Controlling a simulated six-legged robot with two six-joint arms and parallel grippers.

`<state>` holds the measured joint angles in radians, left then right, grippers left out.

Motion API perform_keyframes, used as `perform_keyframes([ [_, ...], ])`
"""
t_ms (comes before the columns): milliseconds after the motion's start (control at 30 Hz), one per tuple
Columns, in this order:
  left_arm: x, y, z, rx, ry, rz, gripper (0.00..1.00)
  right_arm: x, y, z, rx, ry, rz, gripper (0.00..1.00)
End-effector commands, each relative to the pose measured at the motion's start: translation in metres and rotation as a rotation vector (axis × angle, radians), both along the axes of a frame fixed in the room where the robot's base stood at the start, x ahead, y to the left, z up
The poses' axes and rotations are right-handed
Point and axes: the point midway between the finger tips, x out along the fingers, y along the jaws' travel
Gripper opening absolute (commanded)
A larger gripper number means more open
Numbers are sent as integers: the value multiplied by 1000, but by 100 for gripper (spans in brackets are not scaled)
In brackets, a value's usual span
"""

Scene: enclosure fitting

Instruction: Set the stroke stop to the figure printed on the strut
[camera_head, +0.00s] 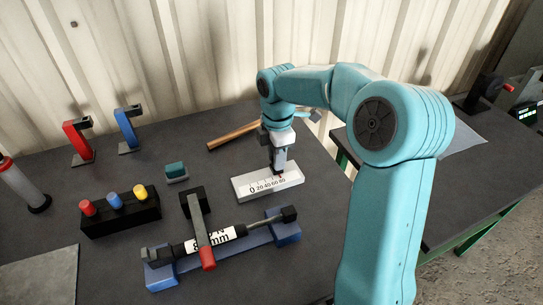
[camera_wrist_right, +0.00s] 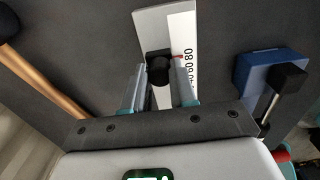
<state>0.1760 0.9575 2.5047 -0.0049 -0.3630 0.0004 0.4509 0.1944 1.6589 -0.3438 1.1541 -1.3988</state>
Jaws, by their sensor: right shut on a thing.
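The stroke stop is a white block with a printed scale (camera_head: 255,192), reading 0 to 80. My right gripper (camera_head: 278,170) points down at its right part. In the right wrist view the fingers are shut on the stop's black knob (camera_wrist_right: 158,68). A small red pointer (camera_wrist_right: 179,57) beside the knob sits near the 80 end of the scale (camera_wrist_right: 190,60). The strut (camera_head: 240,231) lies in a blue cradle (camera_head: 222,262). Its white label (camera_head: 216,241) shows part of a figure and "mm"; a red-tipped lever (camera_head: 203,240) covers part, so I cannot read it fully. My left gripper is out of view.
A black block with red, blue and yellow knobs (camera_head: 120,219) stands left of the cradle. A grey plate (camera_head: 40,277) lies front left.

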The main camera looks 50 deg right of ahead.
Motion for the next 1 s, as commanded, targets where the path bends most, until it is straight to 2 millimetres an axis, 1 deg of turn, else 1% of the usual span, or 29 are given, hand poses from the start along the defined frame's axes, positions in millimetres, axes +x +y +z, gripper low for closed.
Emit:
perform_keyframes([
  [33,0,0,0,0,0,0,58,0,0,0,-2,-1,0,0],
  [67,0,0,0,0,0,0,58,0,0,0,-2,-1,0,29],
  [100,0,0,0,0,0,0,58,0,0,0,-2,-1,0,42],
  [133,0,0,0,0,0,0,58,0,0,0,-2,-1,0,52],
  [433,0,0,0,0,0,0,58,0,0,1,-2,-1,0,52],
  [567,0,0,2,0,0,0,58,1,0,14,-2,-4,0,52],
  [667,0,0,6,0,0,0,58,1,0,35,-3,-7,0,52],
  [900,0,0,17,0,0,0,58,1,0,101,-3,-7,0,52],
  [1000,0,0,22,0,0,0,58,1,0,125,-2,-6,1,52],
])
